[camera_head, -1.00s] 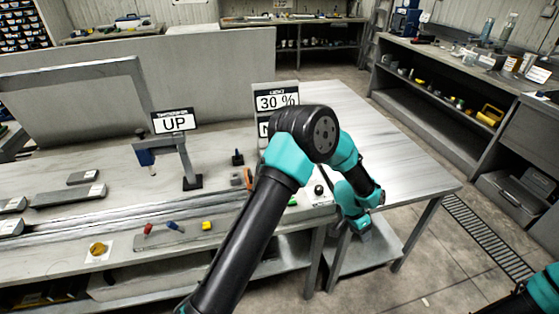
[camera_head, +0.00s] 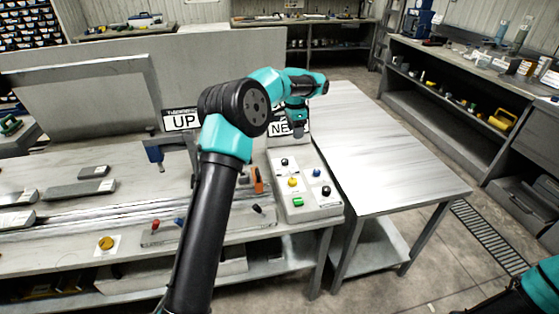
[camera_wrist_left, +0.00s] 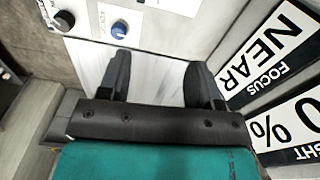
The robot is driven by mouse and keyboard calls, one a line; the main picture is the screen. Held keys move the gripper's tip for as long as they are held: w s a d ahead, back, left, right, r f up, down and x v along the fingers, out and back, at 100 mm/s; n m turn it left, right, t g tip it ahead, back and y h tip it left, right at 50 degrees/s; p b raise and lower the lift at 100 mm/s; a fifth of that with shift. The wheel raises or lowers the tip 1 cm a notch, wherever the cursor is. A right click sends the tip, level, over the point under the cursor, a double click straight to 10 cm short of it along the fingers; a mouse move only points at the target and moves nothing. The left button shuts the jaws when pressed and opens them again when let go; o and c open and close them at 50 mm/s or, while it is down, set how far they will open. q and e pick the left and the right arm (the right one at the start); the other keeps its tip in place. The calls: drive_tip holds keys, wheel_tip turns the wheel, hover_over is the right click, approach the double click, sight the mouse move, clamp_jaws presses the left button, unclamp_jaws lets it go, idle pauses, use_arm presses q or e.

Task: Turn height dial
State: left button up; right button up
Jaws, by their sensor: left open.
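A grey sloped control panel (camera_head: 312,210) at the bench's right end carries several knobs. They include a blue knob (camera_head: 317,173), a yellow knob (camera_head: 292,182) and a black knob (camera_head: 326,191). I cannot read which one is the height dial; a separate yellow dial (camera_head: 106,243) sits on a white plate at the bench's front left. My left gripper (camera_head: 298,131) hangs above the panel's far end. In the wrist view it (camera_wrist_left: 158,82) is open and empty, with the blue knob (camera_wrist_left: 118,30) beyond the left fingertip. My right gripper is out of view.
An "UP" sign (camera_head: 181,121) stands behind my left arm. A "NEAR / FOCUS" sign (camera_wrist_left: 268,52) stands close beside the gripper. Red (camera_head: 155,225) and blue (camera_head: 180,221) levers sit at the bench front. The table (camera_head: 385,150) to the right is clear.

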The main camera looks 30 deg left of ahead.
sight(285, 160)
use_arm(q)
drive_tip(key=shift+y, duration=0.3)
drive_tip(key=a, duration=0.1)
drive_tip(key=a+r, duration=0.2)
drive_tip(key=shift+s+a+r, duration=0.15)
drive_tip(key=shift+s+a, duration=0.2)
drive_tip(key=shift+s, duration=0.05)
wheel_tip(285, 160, down, 18)
drive_tip(key=shift+r, duration=0.25)
drive_tip(key=c, duration=0.9)
drive_tip(key=shift+c, duration=0.2)
